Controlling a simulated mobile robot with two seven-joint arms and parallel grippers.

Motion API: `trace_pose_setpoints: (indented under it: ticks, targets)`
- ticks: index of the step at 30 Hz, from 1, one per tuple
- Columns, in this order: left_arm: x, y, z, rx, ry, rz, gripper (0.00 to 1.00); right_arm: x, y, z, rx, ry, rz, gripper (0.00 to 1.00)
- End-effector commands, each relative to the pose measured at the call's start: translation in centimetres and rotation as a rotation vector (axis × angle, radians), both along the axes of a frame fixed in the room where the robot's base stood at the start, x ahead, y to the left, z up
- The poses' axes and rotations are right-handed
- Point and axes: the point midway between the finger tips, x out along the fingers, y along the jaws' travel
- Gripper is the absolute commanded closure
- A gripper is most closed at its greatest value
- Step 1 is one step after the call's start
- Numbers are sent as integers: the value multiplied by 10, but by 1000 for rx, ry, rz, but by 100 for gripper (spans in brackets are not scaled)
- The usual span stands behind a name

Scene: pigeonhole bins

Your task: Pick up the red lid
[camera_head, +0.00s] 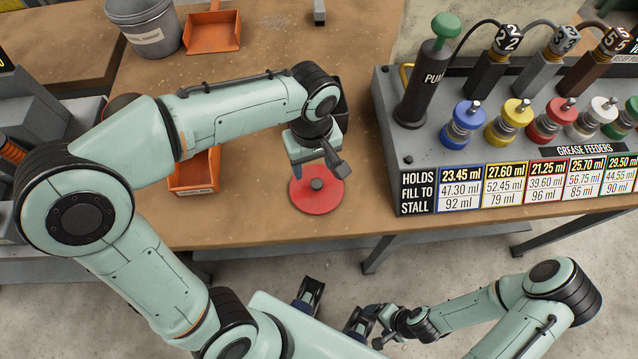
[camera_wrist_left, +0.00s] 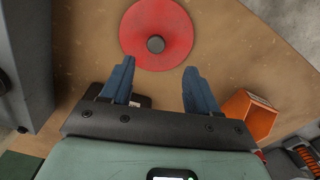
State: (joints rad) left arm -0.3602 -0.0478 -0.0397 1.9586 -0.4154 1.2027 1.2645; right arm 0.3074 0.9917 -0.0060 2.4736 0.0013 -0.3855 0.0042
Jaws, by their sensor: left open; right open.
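The red lid (camera_head: 318,200) is a round disc with a dark knob in its centre. It lies flat on the brown tabletop near the front edge. My left gripper (camera_head: 320,168) is open and empty above the lid's far side and partly covers it in the head view. In the left wrist view the lid (camera_wrist_left: 157,22) is beyond the spread fingers of my left gripper (camera_wrist_left: 158,78), with nothing between them. My right gripper (camera_head: 376,327) is open and empty, low in front of the table and away from the lid.
An orange bin (camera_head: 194,190) is left of the lid. A grey bucket (camera_head: 152,42) and an orange scoop-like bin (camera_head: 212,32) stand at the back. The grease feeder rack (camera_head: 405,150) with a pump and coloured knobs is on the right.

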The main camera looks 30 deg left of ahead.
Motion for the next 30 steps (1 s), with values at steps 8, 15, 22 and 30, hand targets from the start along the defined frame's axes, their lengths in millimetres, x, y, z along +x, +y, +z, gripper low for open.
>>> trace_pose_setpoints:
  ticks: [8, 15, 22, 30]
  targets:
    - [0, 0, -37, 0, 0, -1, 40, -2, 0, -6, 0, 2, 0, 18]
    - [2, -4, -64, 1, 4, -3, 40, -3, 0, -9, 0, 3, 0, 18]
    - [3, -4, -89, 0, 1, -1, 40, -4, 0, -12, 0, 4, 0, 18]
    - [3, -4, -90, -1, -1, -1, 46, -4, 0, -12, 0, 3, 0, 18]
